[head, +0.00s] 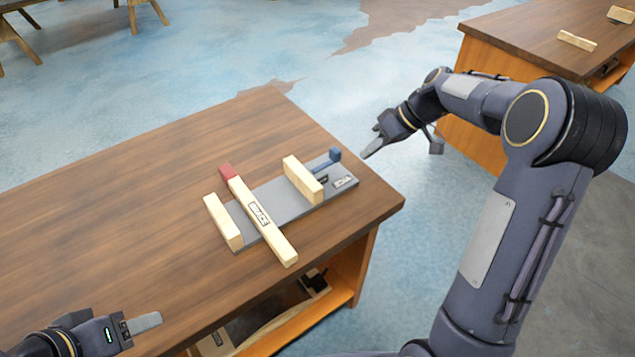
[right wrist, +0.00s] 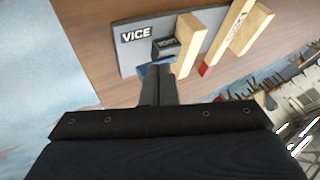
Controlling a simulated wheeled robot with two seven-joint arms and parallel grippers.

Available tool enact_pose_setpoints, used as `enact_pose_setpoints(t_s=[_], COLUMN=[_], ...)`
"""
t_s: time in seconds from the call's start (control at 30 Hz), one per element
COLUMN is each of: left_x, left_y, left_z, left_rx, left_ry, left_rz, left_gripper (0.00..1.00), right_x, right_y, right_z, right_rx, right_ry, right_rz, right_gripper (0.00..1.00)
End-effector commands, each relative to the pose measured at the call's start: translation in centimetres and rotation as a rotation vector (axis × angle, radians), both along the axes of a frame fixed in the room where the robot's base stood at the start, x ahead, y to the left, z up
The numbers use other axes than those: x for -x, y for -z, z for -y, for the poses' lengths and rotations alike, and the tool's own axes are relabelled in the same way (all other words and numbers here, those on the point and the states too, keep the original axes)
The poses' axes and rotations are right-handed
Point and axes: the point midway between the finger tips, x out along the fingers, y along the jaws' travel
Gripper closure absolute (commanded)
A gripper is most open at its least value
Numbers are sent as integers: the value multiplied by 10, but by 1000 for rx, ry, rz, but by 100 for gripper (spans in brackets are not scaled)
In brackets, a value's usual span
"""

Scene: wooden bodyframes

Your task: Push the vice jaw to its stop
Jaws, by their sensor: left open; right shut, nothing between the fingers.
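The vice has a grey base plate (head: 275,203) on the wooden table. A pale wooden jaw (head: 303,180) stands near its right end, beside a blue piece (head: 334,156) and a small dark block. A second pale wooden jaw (head: 223,221) stands at the left end. A brace bar (head: 262,220) with a red end lies across the plate between the jaws, with a wider gap on its right. My right gripper (head: 374,148) is shut and empty, just beyond the blue piece (right wrist: 153,68); contact is unclear. My left gripper (head: 142,323) is open and empty.
The table top (head: 110,205) is clear left of the vice. Its right edge lies close to the blue piece. A shelf under the table holds items. Another table (head: 520,28) with wooden blocks stands at the upper right.

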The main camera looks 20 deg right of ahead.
Motion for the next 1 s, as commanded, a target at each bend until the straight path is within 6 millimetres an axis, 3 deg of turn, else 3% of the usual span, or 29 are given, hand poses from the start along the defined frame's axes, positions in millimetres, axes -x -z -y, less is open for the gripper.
enact_pose_setpoints(t_s=[0.27, 0.6, 0.8, 1.0], left_x=[0, 0, 0, 0], left_y=[-2, -9, -17, -19], left_z=[0, 0, 0, 0], left_rx=[0, 0, 0, 0], left_ry=[0, 0, 0, 0], left_rz=[0, 0, 0, 0], left_gripper=[49, 49, 49, 49], right_x=[-8, -21, -12, -9], right_y=[25, 83, 81, 82], right_z=[-16, -57, -84, -94], right_rx=[-2, -2, 0, -1], right_ry=[-12, -9, -10, -8], right_rz=[-1, -2, 2, 3], right_gripper=[100, 100, 100, 100])
